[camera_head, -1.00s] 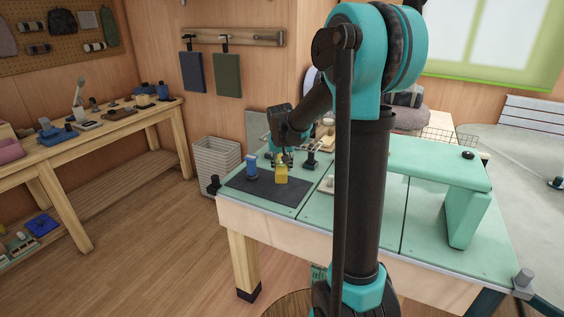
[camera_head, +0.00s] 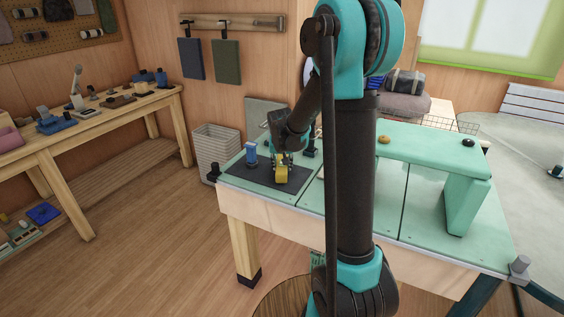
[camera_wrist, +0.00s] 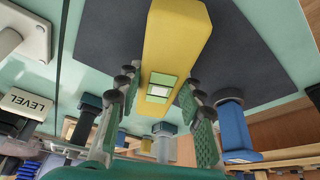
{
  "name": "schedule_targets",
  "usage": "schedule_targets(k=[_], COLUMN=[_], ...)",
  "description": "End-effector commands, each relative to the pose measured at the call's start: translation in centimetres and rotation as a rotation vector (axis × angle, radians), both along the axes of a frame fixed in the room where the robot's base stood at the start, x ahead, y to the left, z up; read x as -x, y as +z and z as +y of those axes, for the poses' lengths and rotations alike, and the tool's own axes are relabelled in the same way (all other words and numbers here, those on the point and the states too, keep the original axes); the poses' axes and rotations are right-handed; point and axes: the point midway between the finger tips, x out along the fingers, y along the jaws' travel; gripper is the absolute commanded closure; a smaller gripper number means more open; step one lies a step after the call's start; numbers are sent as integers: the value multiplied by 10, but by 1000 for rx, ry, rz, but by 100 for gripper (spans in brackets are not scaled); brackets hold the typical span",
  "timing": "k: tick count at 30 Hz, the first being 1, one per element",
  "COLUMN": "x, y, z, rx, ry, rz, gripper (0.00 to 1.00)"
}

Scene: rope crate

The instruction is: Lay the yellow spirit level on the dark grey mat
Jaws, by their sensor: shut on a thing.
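The yellow spirit level (camera_head: 281,174) is in my gripper (camera_head: 282,157) over the dark grey mat (camera_head: 256,177) at the table's left end. In the wrist view, the level (camera_wrist: 172,40) lies between the two green padded fingers (camera_wrist: 160,108), with its pale green vial window facing me. The mat (camera_wrist: 110,45) spreads behind the level there. I cannot tell whether the level touches the mat.
A blue block-like item (camera_head: 251,153) stands at the mat's back left; it also shows in the wrist view (camera_wrist: 234,128). A white plate marked LEVEL (camera_wrist: 27,103) is at the left of the wrist view. A green raised shelf (camera_head: 440,150) stands on the table's right.

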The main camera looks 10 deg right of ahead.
Motion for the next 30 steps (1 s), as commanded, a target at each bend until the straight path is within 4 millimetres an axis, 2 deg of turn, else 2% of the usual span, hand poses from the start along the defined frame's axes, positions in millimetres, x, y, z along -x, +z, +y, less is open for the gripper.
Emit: schedule_targets(k=[30], x=[0], y=[-9], z=[0], rx=[0], ry=[0], rz=[0], gripper=[100])
